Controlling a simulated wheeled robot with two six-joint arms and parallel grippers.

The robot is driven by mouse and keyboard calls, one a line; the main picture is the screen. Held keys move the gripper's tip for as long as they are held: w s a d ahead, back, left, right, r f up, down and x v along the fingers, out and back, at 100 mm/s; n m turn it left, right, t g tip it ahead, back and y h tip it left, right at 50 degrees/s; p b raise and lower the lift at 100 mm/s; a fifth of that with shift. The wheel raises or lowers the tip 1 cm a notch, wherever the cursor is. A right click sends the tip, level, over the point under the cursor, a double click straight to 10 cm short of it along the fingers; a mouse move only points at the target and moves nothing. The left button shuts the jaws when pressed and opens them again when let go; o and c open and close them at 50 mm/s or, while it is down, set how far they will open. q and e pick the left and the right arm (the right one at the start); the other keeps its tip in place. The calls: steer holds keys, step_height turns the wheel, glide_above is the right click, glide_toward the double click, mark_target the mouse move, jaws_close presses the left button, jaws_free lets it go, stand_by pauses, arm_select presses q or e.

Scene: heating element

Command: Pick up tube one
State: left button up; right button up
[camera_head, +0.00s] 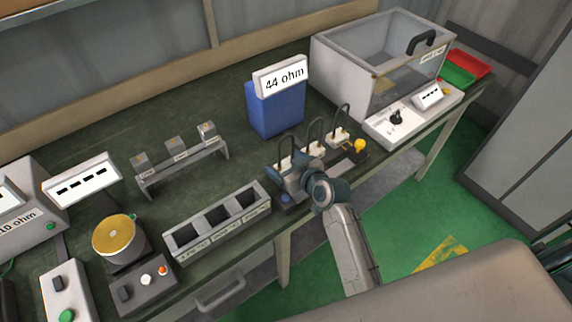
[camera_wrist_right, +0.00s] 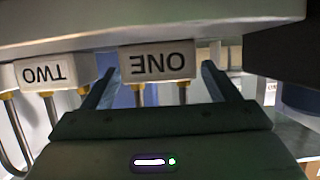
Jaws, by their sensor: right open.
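Tube one (camera_wrist_right: 157,63) shows in the right wrist view as a white block marked ONE, upside down, with brass fittings. My right gripper (camera_wrist_right: 160,85) is open, with one finger on each side of this block; I cannot tell if they touch it. In the head view my right gripper (camera_head: 288,178) is at the left end of the tube row and partly hides tube one (camera_head: 286,157), whose dark bent tube rises behind it. Tube two (camera_wrist_right: 42,71) is beside tube one. My left gripper is not in view.
Another tube (camera_head: 340,134) stands at the right of the row, near a yellow knob (camera_head: 360,146). A blue box (camera_head: 275,108) marked 44 ohm stands behind. A three-slot holder (camera_head: 217,217) is to the left, and a clear-walled tank (camera_head: 375,75) at the back right.

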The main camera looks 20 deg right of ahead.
steer(key=c, duration=1.2)
